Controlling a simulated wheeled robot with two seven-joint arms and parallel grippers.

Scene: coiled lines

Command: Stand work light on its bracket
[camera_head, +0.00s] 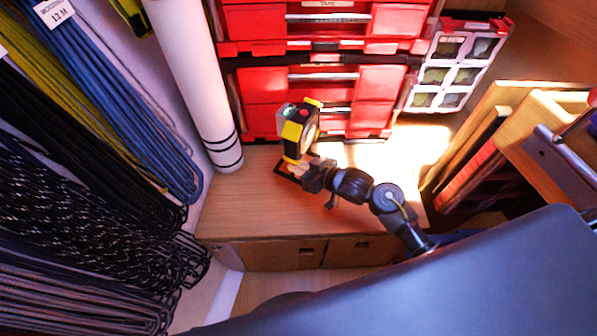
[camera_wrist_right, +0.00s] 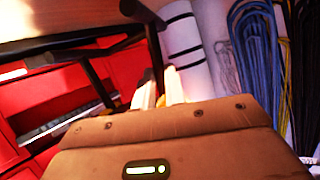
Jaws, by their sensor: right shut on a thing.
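The work light (camera_head: 300,132), yellow and black with a red button on top, is upright over the wooden cabinet top, with its lit face turned right. A thin black bracket (camera_head: 284,171) shows at its lower left, close to the wood; I cannot tell if it bears the light's weight. My right gripper (camera_head: 305,171) reaches in from the right and is shut on the work light at its low end. In the right wrist view, black bars of the bracket (camera_wrist_right: 152,52) pass close by the fingertips (camera_wrist_right: 160,90). My left gripper is not in view.
Red tool cases (camera_head: 268,85) stand stacked behind the light. A white roll (camera_head: 195,80) leans at the left. Coiled lines (camera_head: 110,100) hang on the left wall. A wooden shelf unit (camera_head: 535,125) is at the right. The cabinet top (camera_head: 240,205) is clear in front.

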